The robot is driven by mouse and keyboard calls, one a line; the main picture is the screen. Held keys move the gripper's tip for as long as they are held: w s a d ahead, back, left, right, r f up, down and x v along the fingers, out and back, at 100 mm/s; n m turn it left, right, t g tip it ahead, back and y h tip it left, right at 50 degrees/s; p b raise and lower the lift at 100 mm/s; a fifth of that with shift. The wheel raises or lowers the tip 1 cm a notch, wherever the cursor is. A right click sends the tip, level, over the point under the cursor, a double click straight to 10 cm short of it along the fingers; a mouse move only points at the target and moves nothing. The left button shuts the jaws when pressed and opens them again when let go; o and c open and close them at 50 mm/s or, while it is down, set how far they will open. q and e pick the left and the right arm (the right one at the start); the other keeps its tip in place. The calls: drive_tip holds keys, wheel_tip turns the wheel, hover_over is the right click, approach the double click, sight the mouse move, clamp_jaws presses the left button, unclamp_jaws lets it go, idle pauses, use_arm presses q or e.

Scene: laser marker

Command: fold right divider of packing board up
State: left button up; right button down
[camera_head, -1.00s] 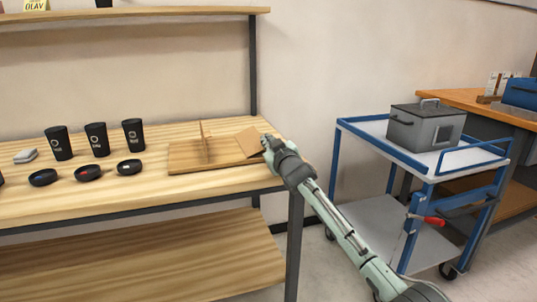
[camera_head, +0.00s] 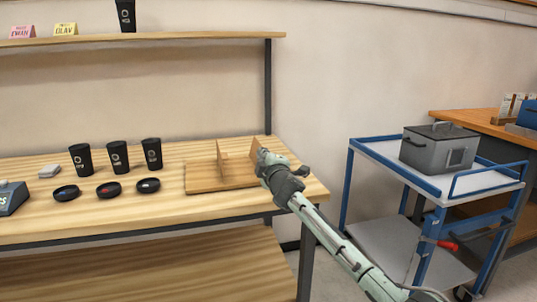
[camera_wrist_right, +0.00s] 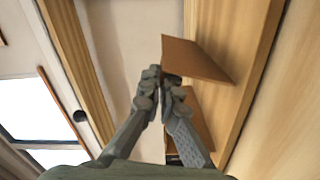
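The wooden packing board (camera_head: 205,184) lies on the workbench near its right end. Its left divider (camera_head: 223,160) stands up from the board. The right divider (camera_head: 255,148) is raised at the board's right side, its lower part hidden behind my right gripper (camera_head: 262,158). In the right wrist view, my right gripper (camera_wrist_right: 160,84) has its fingers together, with nothing visible between them. A brown divider panel (camera_wrist_right: 205,60) is just beyond the fingertips; contact is unclear. My left gripper is not in view.
Several black cups (camera_head: 117,157) and small dark dishes (camera_head: 109,189) stand left of the board. A shelf (camera_head: 150,40) runs above the bench. A blue cart (camera_head: 395,170) with a grey box (camera_head: 438,148) stands to the right.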

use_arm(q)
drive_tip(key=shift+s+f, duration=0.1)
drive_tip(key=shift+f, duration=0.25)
use_arm(e)
drive_tip(key=shift+s+a+n, duration=0.25)
drive_tip(key=shift+a+n, duration=0.6)
drive_tip(key=shift+n, duration=0.45)
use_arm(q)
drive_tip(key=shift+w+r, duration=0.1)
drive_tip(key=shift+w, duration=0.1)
use_arm(e)
drive_tip(key=c, duration=2.3)
unclamp_jaws()
drive_tip(key=o, duration=0.5)
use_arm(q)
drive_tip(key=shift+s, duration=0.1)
use_arm(e)
drive_tip(key=v, duration=1.2)
